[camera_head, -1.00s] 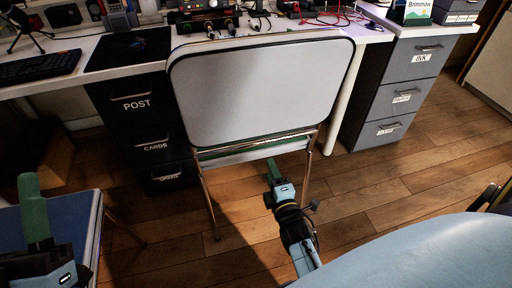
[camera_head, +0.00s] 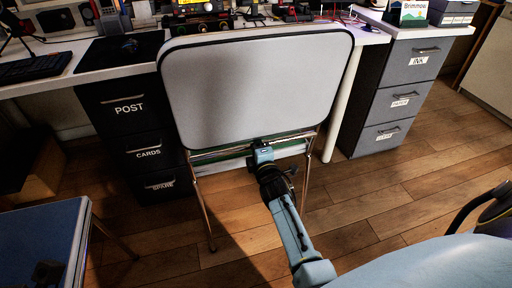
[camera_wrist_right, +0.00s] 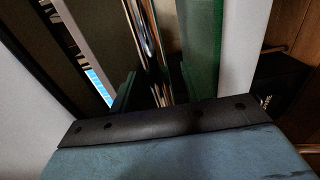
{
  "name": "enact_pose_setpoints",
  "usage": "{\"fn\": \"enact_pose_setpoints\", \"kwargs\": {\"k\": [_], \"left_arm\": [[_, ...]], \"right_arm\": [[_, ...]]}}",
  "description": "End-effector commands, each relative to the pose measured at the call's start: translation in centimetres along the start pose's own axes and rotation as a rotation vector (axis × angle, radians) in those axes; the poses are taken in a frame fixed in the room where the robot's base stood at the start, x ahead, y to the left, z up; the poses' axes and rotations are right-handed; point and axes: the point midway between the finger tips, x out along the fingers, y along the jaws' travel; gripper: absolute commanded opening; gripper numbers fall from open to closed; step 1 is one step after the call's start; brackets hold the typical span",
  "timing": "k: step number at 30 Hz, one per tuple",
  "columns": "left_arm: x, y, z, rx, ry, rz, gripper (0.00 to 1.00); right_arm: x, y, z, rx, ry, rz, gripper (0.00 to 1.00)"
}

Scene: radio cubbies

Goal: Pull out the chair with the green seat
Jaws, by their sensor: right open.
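The chair with the green seat stands at the desk with its pale grey, dark-rimmed backrest (camera_head: 255,85) toward me. Its green seat (camera_head: 285,143) shows as a thin strip under the backrest, between chrome legs. My right gripper (camera_head: 262,150) is at the rear of the chair, just below the backrest's lower edge. Its fingertips are hidden there in the head view. In the right wrist view the gripper (camera_wrist_right: 163,85) is open, with green fingers apart and narrow chair parts beyond. Contact cannot be told.
The desk (camera_head: 120,60) holds radio gear. Black drawers (camera_head: 130,115) stand left of the chair, grey drawers (camera_head: 400,95) right. A blue-seated chair (camera_head: 40,240) is at lower left. Wooden floor (camera_head: 400,190) is open to the right.

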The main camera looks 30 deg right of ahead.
Motion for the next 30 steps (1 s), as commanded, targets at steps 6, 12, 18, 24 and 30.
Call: {"fn": "enact_pose_setpoints", "kwargs": {"k": [6,12,18,24,30], "left_arm": [[0.01,0.00,0.01,0.000,-0.001,0.000,0.47],[0.01,0.01,0.01,0.000,-0.001,0.000,0.47],[0.01,0.01,0.01,0.000,-0.001,0.000,0.47],[0.01,0.01,0.02,0.000,-0.002,0.000,0.47],[0.01,0.00,0.02,0.000,-0.002,0.000,0.47]], "right_arm": [[-0.04,-0.02,0.01,0.000,0.000,0.000,0.25],[-0.04,0.01,0.01,0.000,0.000,0.001,0.00],[-0.03,0.06,0.00,0.000,0.000,0.002,0.00],[-0.02,0.10,0.00,0.000,0.000,0.003,0.00],[-0.01,0.13,0.00,0.000,0.000,0.004,0.00]]}}
